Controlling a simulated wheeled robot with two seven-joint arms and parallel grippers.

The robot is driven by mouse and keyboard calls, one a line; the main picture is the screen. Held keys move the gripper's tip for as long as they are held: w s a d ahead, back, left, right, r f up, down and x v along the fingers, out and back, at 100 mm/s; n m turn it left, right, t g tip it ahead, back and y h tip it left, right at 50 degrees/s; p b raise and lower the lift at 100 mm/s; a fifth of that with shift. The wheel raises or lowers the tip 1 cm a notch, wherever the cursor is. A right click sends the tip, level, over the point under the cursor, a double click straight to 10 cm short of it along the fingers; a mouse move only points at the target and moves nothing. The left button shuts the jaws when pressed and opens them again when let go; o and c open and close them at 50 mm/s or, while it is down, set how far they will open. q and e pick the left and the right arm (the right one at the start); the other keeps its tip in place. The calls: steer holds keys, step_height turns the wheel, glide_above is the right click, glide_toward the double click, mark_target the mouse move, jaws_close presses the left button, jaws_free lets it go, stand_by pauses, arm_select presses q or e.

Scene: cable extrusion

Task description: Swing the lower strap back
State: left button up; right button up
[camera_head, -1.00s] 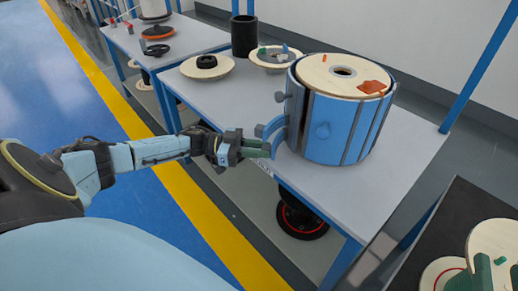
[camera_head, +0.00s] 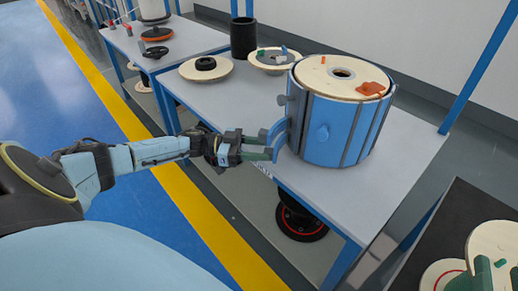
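A blue drum-shaped cover (camera_head: 312,130) with dark vertical bands is wrapped around a large reel (camera_head: 345,77) with a pale wooden top, upright on the table. A curved blue strap (camera_head: 277,134) sticks out from the cover's left side. I cannot clearly separate an upper and a lower strap there. My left gripper (camera_head: 262,149) comes in from the left at the strap's outer end. Its fingers are apart, with one near the strap and the other lower. I cannot tell whether they touch it.
An orange piece (camera_head: 370,88) lies on the reel top. Pale flat spools (camera_head: 207,70) and a black cylinder (camera_head: 243,38) stand farther back on the grey table (camera_head: 225,98). A dark surface with pale discs (camera_head: 495,240) is at lower right. Table space left of the cover is clear.

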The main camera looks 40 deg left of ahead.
arm_select(q)
steer(key=shift+s, duration=0.1)
steer(key=v, duration=1.3)
steer(key=shift+a+p, duration=0.2)
steer(key=shift+p, duration=0.25)
arm_select(e)
steer(key=shift+s+d+f+g+h, duration=0.1)
steer(key=shift+d+f+g+h, duration=0.1)
steer(key=shift+f+g, duration=0.6)
steer(key=shift+d+f+g+h, duration=0.2)
steer(key=shift+f+g, duration=0.3)
steer(key=shift+f, duration=0.5)
